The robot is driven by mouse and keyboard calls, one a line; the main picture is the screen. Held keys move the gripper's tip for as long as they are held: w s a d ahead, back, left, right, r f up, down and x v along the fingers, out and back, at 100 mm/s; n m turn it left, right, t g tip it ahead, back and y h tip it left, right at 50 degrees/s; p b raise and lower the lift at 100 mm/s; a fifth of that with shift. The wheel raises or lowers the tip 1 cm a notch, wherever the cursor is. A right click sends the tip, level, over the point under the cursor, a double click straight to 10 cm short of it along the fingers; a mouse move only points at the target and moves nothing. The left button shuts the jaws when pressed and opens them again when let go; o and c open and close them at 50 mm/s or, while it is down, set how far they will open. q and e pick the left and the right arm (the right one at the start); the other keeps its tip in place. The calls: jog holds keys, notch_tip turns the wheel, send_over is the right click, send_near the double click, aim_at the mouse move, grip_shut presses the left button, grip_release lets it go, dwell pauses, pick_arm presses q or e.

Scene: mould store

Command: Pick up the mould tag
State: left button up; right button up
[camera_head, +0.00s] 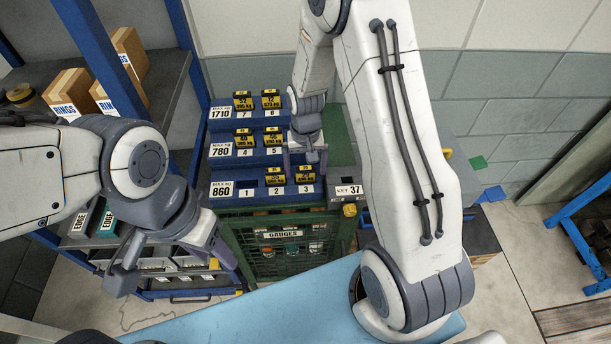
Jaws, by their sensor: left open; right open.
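Several yellow-and-black tags stand in a stepped blue rack (226,190). Two are in the top row, at slots 7 (243,100) and 6 (271,99). Two are in the middle row, at slots 4 (243,139) and 5 (272,138). Two are in the front row, at slots 2 (275,176) and 3 (304,173). No tag shows at slot 1. My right gripper (305,163) points down, open, its fingers beside the slot 3 tag; I cannot tell whether they touch it. My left gripper (178,268) is open and empty, low and left of the rack.
The rack stands on a green mesh cabinet (284,262) marked GAUGES. A key box (347,191) marked 37 sits at its right. Blue-framed shelving (188,60) with cardboard boxes (70,92) stands at left. A light blue surface (270,315) lies in front. A blue trestle (575,230) stands at right.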

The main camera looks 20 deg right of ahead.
jog(key=c, duration=1.4)
jog(key=shift+c, duration=0.2)
jog(key=shift+r, duration=0.15)
jog(key=shift+w+r+b, duration=0.1)
jog(key=shift+r+b, duration=0.35)
jog(key=shift+r, duration=0.2)
notch_tip(320, 180, up, 3)
jog(key=shift+f+b, duration=0.2)
jog(key=shift+b, duration=0.4)
jog(key=s+d+r+b, duration=0.3)
jog(key=s+d+r, duration=0.4)
jog(key=s+d, duration=0.1)
jog(key=shift+s, duration=0.35)
